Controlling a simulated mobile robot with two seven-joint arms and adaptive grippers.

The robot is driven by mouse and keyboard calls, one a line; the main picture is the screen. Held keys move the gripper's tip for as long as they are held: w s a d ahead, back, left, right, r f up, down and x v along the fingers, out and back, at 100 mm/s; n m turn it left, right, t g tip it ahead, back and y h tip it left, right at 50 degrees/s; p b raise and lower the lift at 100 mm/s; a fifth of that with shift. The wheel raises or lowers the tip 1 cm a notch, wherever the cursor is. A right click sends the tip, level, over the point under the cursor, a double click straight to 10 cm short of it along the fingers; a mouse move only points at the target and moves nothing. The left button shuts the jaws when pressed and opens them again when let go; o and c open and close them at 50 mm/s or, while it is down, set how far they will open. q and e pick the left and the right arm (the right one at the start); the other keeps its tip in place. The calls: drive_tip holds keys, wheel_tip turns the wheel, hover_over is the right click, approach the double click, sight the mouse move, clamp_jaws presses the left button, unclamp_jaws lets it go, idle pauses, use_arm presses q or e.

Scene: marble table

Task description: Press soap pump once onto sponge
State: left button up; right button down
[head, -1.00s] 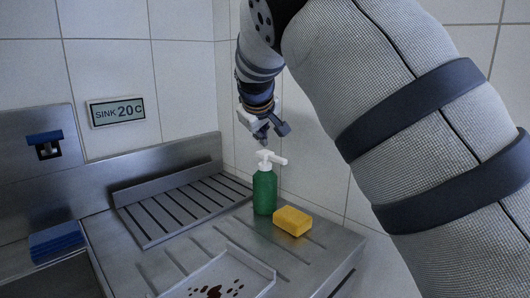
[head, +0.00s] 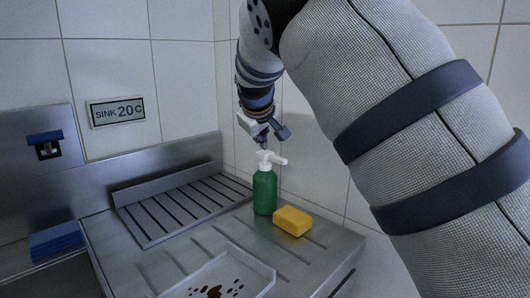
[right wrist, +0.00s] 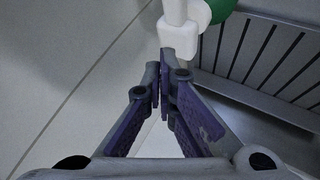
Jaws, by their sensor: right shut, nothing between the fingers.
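A green soap bottle (head: 264,191) with a white pump head (head: 267,157) stands upright on the metal drainboard. Its spout points right, toward the side of the yellow sponge (head: 292,221), which lies just right of the bottle's base. My right gripper (head: 262,144) is shut and empty, directly over the pump head with its fingertips at or very near the top; I cannot tell if they touch. In the right wrist view the shut fingertips (right wrist: 163,80) lie close to the white pump (right wrist: 180,35), with green of the bottle behind. My left gripper is not in view.
A slatted metal rack (head: 185,208) stands left of the bottle. A metal tray (head: 240,273) with dark red spots lies in front. A blue stack (head: 56,243) is at the left, and tiled walls rise close behind the bottle.

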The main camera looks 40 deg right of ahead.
sight(262, 152)
drive_tip(key=shift+f, duration=0.9)
idle(0.8)
drive_tip(key=shift+r, duration=1.3)
drive_tip(key=shift+r, duration=2.55)
